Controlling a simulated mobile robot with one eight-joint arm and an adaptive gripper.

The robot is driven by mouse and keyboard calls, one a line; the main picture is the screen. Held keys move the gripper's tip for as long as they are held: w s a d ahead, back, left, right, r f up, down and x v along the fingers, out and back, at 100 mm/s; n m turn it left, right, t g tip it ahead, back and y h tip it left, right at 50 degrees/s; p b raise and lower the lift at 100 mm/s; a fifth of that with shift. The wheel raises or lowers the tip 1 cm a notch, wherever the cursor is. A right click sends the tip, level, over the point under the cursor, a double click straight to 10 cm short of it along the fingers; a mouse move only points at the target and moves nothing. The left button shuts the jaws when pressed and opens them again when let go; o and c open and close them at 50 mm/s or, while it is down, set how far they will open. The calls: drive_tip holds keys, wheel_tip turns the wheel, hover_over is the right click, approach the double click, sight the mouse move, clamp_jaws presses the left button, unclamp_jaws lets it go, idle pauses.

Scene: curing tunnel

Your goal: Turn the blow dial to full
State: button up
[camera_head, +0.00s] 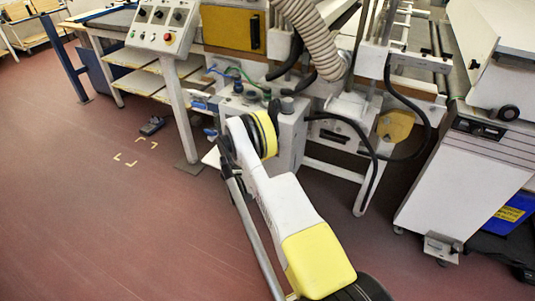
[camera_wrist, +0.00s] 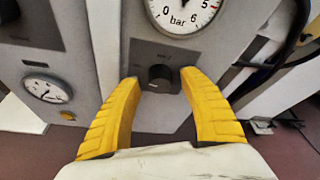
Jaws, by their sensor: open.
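A black dial knob (camera_wrist: 160,75) on a dark grey plate shows in the wrist view, below a round pressure gauge (camera_wrist: 183,12) marked "bar". No label naming the knob is readable, and its setting is not clear. My gripper (camera_wrist: 159,79) is open, with its two yellow fingers on either side of the knob, left and right. Whether they touch it I cannot tell. In the head view my arm reaches to a grey machine housing (camera_head: 291,130), and my gripper is hidden there behind the arm.
A second gauge (camera_wrist: 46,89) sits on the left panel in the wrist view. In the head view, a control panel (camera_head: 163,22) with several knobs and a red button stands upper left. A ribbed hose (camera_head: 312,38) and black cables hang near the housing. The floor at left is mostly clear.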

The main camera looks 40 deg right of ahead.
drive_tip(key=shift+d, duration=0.2)
drive_tip(key=shift+c, duration=0.6)
clamp_jaws()
drive_tip(key=m+t, duration=0.1)
drive_tip(key=m, duration=0.1)
drive_tip(key=shift+m+t+y, duration=0.3)
drive_tip(key=shift+m+t, duration=0.1)
drive_tip(key=m+t, duration=0.2)
drive_tip(key=m, duration=0.1)
drive_tip(key=shift+y, duration=0.3)
drive_tip(key=shift+m, duration=0.3)
